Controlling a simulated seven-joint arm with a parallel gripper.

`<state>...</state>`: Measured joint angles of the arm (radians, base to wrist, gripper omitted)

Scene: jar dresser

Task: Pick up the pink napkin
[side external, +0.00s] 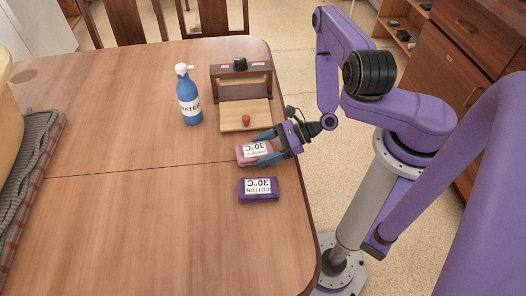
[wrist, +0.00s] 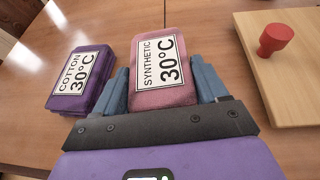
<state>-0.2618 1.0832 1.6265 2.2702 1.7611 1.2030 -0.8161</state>
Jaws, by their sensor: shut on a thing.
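The pink napkin (side external: 243,154) is a folded bundle with a white "SYNTHETIC 30°C" label, near the right edge of the table. In the wrist view the pink napkin (wrist: 178,95) sits between the two blue fingers. My gripper (side external: 264,148) is shut on it, with one finger along each side. The napkin appears to be at table level; I cannot tell whether it is lifted. Part of it is hidden by the fingers.
A purple napkin (side external: 258,196) labelled "COTTON 30°C" lies close by. The table's (side external: 120,190) middle is clear.

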